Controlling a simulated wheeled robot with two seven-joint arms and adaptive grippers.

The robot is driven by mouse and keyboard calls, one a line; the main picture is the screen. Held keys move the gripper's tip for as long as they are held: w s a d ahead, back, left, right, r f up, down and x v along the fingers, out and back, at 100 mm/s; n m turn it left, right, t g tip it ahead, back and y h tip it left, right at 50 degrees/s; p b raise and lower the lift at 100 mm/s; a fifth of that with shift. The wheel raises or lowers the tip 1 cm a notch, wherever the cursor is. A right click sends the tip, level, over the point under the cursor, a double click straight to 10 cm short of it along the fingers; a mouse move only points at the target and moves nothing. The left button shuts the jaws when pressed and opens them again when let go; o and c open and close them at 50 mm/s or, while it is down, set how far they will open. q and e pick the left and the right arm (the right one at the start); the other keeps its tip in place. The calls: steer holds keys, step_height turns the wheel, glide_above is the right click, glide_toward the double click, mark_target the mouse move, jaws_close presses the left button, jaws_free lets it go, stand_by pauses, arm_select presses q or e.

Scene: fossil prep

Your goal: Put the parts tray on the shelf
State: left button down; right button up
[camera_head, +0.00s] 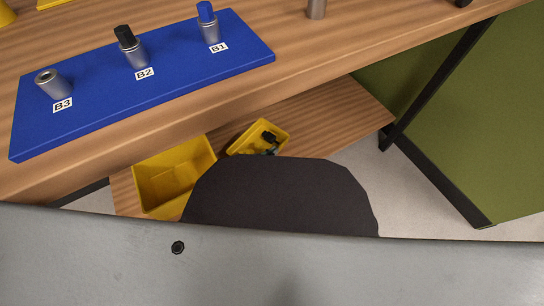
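Two yellow trays sit on the lower wooden shelf (318,120) under the bench. The larger yellow tray (148,202) is at the left and looks empty where its inside shows. The smaller yellow tray (243,135) is to its right and holds small dark parts (268,138). I cannot tell from the frame which one is the parts tray. The lower ends of both trays are partly hidden by a dark rounded shape, which seems to be part of my own body. I make out neither of my grippers.
A blue board (95,112) lies on the wooden bench top (330,45) with metal tools at labels B1, B2 and B3. A metal cylinder (316,8) stands at the back. Yellow pieces (5,14) show at top left. A green panel (490,120) with a black frame stands right.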

arm_select(q)
steer(key=shift+f, duration=0.25)
stand_by(0.3)
steer(key=c, duration=1.6)
jaws_free()
steer(key=shift+f, duration=0.1)
steer(key=shift+c, duration=0.2)
steer(key=p+v, duration=0.3)
steer(key=v, duration=0.7)
steer(key=shift+s+a, duration=0.1)
steer(key=shift+v, duration=0.9)
